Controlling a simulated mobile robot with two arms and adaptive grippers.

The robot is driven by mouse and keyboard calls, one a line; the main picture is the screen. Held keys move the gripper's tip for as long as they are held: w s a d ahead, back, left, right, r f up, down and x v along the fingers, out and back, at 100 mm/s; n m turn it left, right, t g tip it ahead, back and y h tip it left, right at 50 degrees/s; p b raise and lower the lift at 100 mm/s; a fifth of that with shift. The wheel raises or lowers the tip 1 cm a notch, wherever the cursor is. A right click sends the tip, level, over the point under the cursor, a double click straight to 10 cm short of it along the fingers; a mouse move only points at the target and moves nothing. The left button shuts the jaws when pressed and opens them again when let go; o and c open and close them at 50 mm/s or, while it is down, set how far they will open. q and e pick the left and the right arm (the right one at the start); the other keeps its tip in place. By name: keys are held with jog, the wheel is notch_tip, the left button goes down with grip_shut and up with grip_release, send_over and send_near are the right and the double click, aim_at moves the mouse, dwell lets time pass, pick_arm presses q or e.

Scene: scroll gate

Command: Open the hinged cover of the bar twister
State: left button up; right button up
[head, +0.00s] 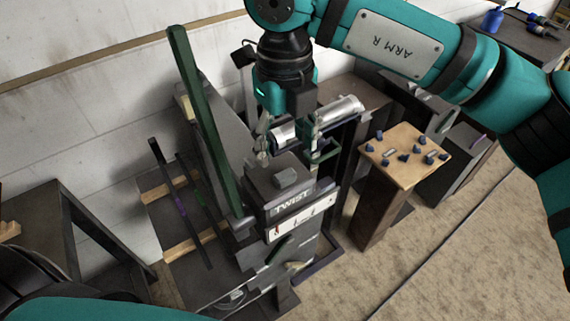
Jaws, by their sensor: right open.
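The bar twister (292,205) stands in the middle of the head view, a dark machine with a "TWIST" label on its front. A silver cylinder (340,110) lies along its top right side. A long grey panel with a dark green edge (205,125) stands steeply tilted at its left; I cannot tell whether this is the hinged cover. My right gripper (288,148) points down over the top of the machine, open, its fingers close to the silver parts. Contact cannot be made out. My left gripper is out of view; only part of my left arm shows at lower left.
A wooden-topped stand (408,152) with several small dark pieces is at the right. A dark table (65,215) is at the left. Dark bars lie on a rack (165,205) left of the machine. The wall is close behind; carpeted floor (440,255) at lower right is clear.

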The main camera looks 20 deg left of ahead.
aim_at(285, 174)
notch_tip(285, 174, down, 8)
jog(key=shift+r+p, duration=0.25)
jog(key=shift+p, duration=0.6)
grip_shut()
